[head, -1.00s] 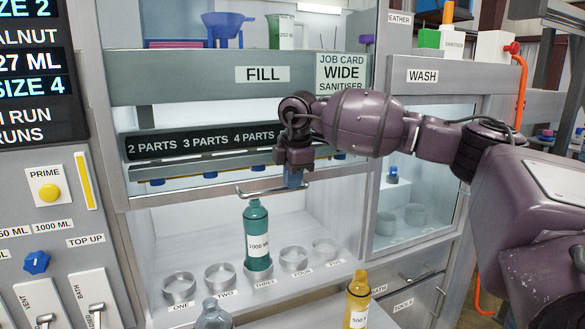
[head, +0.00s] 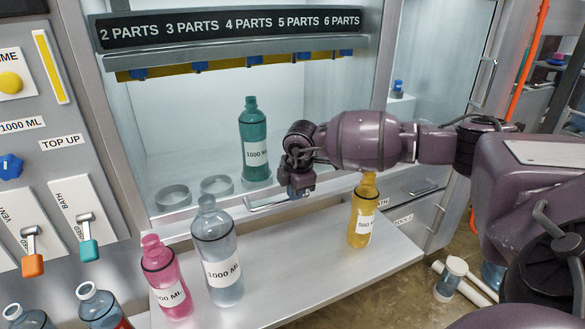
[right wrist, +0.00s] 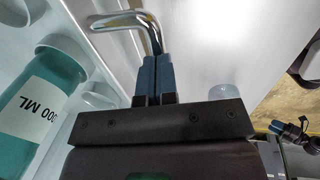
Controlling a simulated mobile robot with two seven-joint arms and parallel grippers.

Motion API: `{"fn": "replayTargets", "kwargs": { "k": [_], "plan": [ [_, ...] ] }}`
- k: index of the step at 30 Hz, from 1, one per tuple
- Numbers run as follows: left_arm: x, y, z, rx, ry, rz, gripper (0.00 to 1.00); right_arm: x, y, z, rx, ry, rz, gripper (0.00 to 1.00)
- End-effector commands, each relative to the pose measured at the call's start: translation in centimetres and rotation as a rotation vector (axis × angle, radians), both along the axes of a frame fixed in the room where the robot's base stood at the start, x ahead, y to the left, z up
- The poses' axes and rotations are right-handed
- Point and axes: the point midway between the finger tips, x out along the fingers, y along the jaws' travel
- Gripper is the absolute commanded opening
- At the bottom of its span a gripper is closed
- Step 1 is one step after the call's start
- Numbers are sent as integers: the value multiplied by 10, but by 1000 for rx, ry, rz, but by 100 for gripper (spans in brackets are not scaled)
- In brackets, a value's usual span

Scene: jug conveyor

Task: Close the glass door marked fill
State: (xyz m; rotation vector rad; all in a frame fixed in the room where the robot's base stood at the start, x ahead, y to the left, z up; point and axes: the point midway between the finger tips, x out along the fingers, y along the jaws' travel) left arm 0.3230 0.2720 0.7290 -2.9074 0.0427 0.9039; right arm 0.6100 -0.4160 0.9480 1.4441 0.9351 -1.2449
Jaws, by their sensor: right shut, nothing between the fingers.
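The glass door (head: 195,130) of the fill cabinet is lowered, its lower edge near the front sill. I cannot tell whether a gap is left there. The fill label is out of view. Its metal bar handle (head: 266,206) sits low at the front; it also shows in the right wrist view (right wrist: 128,21). My right gripper (head: 297,192) is shut and empty at the handle's right part, its blue fingertips (right wrist: 154,62) close to the bent bar. I cannot tell whether they touch.
A teal bottle (head: 254,140) stands inside the cabinet. On the shelf in front stand a clear bottle (head: 216,255), a pink bottle (head: 167,285) and a yellow bottle (head: 361,215). Levers (head: 87,238) are at left. The shelf between the clear and yellow bottles is free.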

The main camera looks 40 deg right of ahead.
Motion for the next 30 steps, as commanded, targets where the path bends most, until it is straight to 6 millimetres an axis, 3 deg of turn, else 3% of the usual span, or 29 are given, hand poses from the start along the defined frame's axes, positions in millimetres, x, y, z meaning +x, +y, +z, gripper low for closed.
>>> {"fn": "replayTargets", "kwargs": {
  "k": [1,3,9,30],
  "plan": [
    [-1,0,-4,1,6,-1,43,-1,0,-15,2,8,0,0],
    [-1,0,-6,1,9,-2,43,-1,0,-26,1,6,0,0],
    [0,0,-6,1,10,-3,43,0,0,-43,0,2,0,0],
    [0,0,-6,1,8,-3,43,-2,-3,-47,0,9,-1,0]
  ]
}}
